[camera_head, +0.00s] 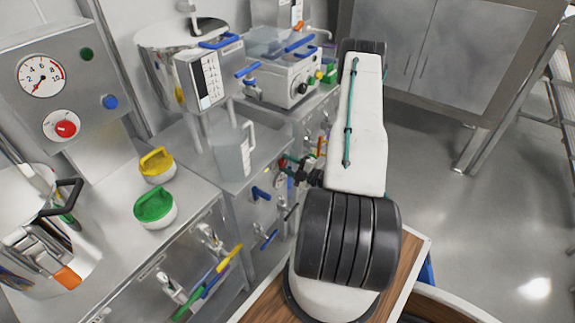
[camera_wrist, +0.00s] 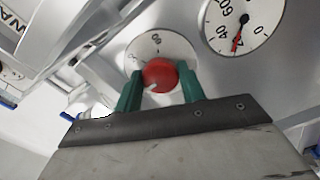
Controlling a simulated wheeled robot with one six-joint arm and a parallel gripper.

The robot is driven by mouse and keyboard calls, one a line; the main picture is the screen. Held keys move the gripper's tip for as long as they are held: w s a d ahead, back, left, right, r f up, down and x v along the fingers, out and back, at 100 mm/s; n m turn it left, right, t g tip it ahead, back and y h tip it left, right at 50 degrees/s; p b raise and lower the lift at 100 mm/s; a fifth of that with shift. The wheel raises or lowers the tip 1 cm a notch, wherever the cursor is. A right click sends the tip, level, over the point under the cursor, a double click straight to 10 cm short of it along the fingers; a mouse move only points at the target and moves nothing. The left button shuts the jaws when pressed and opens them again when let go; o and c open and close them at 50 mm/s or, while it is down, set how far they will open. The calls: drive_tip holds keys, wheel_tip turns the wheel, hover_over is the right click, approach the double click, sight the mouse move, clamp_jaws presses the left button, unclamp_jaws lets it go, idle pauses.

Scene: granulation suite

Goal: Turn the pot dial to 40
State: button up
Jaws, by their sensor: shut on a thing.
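A round red knob (camera_wrist: 158,72) sits on a pale round scale plate (camera_wrist: 176,44) in the wrist view. The marks on the plate are too blurred to read surely. My gripper (camera_wrist: 162,78) has its two green fingers on either side of the knob and is shut on it. The fingers partly cover the plate.
In the head view, another panel at left carries a gauge (camera_head: 41,76) and a red knob (camera_head: 66,128). Green (camera_head: 155,207) and yellow (camera_head: 157,165) lidded pots stand on the steel bench. A clear jug (camera_head: 232,150) stands behind. The floor (camera_head: 470,230) at right is clear.

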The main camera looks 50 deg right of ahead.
drive_tip(key=shift+m, duration=0.4)
drive_tip(key=o, duration=1)
drive_tip(key=shift+c, duration=0.2)
drive_tip(key=shift+s, duration=0.1)
drive_tip(key=s, duration=0.7)
drive_tip(key=shift+s+d, duration=0.3)
drive_tip(key=shift+s, duration=0.05)
